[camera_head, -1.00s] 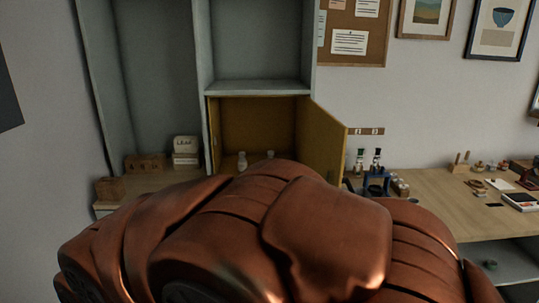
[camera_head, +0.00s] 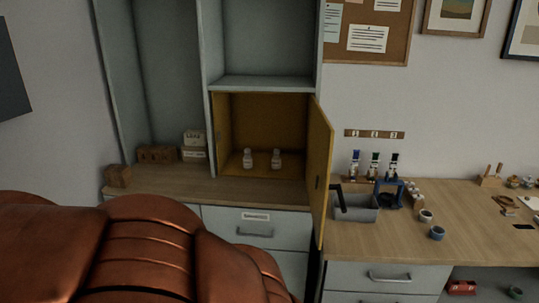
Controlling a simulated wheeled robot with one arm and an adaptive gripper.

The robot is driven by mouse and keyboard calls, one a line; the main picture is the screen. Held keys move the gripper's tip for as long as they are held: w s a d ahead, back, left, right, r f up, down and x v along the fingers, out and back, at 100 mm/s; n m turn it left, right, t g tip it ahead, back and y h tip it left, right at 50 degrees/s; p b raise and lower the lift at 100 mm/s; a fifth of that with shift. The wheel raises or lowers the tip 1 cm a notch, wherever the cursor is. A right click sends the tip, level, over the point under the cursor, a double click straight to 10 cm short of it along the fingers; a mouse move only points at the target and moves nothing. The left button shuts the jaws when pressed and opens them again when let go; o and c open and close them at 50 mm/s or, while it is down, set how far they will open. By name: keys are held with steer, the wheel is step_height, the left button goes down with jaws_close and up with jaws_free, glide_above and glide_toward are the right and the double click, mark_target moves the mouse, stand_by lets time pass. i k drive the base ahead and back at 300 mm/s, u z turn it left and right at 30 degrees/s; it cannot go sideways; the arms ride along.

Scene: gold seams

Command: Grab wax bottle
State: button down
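Two small pale bottles stand upright side by side in the open yellow-lined cupboard compartment (camera_head: 262,115): a left bottle (camera_head: 247,159) and a right bottle (camera_head: 276,159). Their labels are too small to read, so I cannot tell whether either is the wax bottle. Several slim dark-capped bottles (camera_head: 375,166) stand below a numbered strip (camera_head: 375,134) on the right-hand desk; their contents cannot be read either. My gripper is not in view.
The yellow cupboard door (camera_head: 320,165) stands open, sticking out at the compartment's right side. A grey bin (camera_head: 355,207), a blue stand (camera_head: 389,199) and small cups (camera_head: 437,233) are on the desk (camera_head: 470,230). Wooden blocks (camera_head: 157,154) and LEAF boxes (camera_head: 194,145) sit left of the compartment.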

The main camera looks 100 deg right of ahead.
mark_target(276, 160)
steer(key=k, duration=1.7)
steer(key=z, duration=2.2)
steer(key=k, duration=0.5)
steer(key=u, duration=0.9)
steer(key=k, duration=0.85)
steer(key=u, duration=0.6)
steer(key=i, duration=1.35)
steer(key=z, duration=1)
steer(key=i, duration=0.9)
steer(key=z, duration=1.05)
